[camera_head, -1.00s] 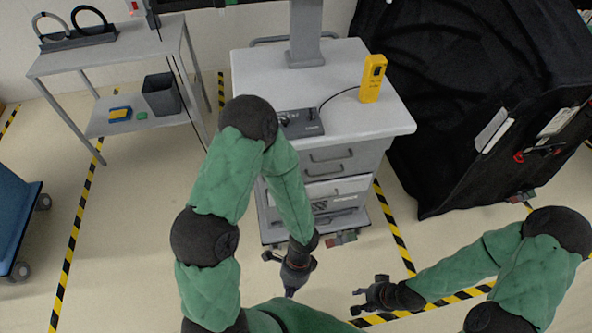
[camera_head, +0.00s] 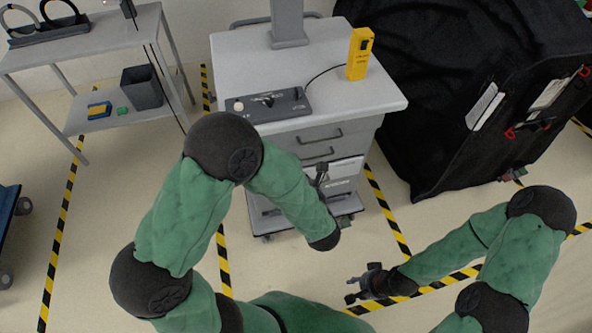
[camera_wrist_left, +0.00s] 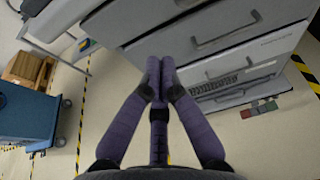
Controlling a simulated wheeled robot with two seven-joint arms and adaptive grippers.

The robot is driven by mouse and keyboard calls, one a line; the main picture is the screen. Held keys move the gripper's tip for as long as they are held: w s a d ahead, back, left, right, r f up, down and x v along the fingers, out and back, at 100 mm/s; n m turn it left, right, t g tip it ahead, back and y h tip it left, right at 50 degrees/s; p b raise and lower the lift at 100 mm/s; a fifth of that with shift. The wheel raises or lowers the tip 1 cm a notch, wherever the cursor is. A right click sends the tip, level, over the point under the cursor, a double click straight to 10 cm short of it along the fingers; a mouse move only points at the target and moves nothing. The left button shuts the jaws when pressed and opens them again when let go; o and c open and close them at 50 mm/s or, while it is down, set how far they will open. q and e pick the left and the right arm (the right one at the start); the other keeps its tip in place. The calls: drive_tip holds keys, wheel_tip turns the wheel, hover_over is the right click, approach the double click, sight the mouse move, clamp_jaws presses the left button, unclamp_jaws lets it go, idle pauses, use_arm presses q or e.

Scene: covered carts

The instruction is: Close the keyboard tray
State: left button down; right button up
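The keyboard tray (camera_wrist_left: 245,96) is on the front of the grey cart, below the drawers. In the left wrist view it is pulled out, with a strip of dark keys (camera_wrist_left: 208,86) showing. In the head view my left arm hides most of it. My left gripper (camera_wrist_left: 160,72) has its fingertips together, with nothing seen between them. It is in front of the cart, left of the keys in the wrist view; whether it touches the cart is unclear. It also shows in the head view (camera_head: 321,174). My right gripper (camera_head: 362,283) is open and empty, above the floor in front of the cart.
The cart top (camera_head: 330,100) carries a yellow device (camera_head: 359,54) and a grey control box (camera_head: 268,104). A black covered cart (camera_head: 440,90) stands at the right. A grey side table (camera_head: 85,40) stands at the left.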

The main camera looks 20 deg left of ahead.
use_arm(q)
drive_tip(key=b, duration=0.3)
approach(286, 142)
drive_tip(key=x, duration=0.5)
drive_tip(key=shift+f, duration=0.35)
drive_tip(key=shift+w+a+r+b, duration=0.1)
drive_tip(key=shift+w+a+b, duration=0.3)
drive_tip(key=shift+w, duration=0.25)
use_arm(e)
drive_tip(key=shift+f, duration=2.05)
